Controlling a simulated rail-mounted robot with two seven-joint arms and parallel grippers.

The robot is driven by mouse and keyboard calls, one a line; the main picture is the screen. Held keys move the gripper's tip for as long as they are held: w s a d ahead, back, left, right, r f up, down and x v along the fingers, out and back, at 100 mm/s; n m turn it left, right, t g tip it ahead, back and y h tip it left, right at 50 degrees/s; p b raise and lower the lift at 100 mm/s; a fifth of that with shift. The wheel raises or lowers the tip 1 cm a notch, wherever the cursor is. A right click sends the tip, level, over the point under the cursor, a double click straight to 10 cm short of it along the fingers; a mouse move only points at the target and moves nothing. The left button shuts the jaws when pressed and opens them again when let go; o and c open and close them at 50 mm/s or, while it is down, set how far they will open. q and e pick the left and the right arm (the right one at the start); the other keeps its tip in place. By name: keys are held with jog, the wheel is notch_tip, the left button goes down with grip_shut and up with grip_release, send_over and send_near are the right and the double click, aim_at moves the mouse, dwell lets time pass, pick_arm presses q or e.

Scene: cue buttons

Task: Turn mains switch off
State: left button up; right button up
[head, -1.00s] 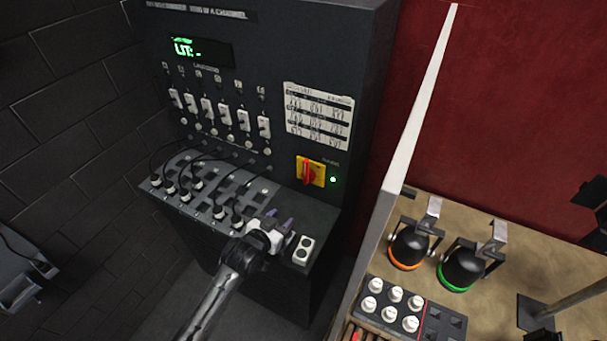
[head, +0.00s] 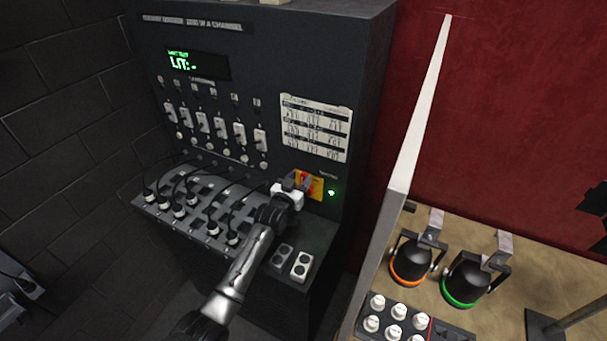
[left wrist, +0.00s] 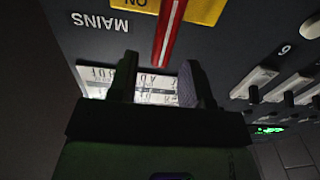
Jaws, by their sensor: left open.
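The mains switch is a red handle on a yellow plate (head: 316,188) at the lower right of the dark cabinet front. My left gripper (head: 291,181) is in front of it and hides part of the handle. In the left wrist view the red handle (left wrist: 169,32) runs nearly straight up the picture, with the yellow plate (left wrist: 207,9) behind it. An upside-down MAINS label and an ON mark show beside it. My left gripper's two open fingers (left wrist: 156,75) stand apart below the handle in that view, with nothing gripped. My right gripper is not in view.
A green lamp (head: 332,193) glows beside the switch. The cabinet also has a row of white sliders (head: 220,127), a lit display (head: 197,65) and a paper chart (head: 315,127). Black plugs and cables crowd the ledge left of my arm. A pale partition (head: 405,160) stands at right.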

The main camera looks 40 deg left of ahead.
aim_at(302, 177)
pick_arm(q)
jog(key=shift+x, duration=1.55)
grip_shut()
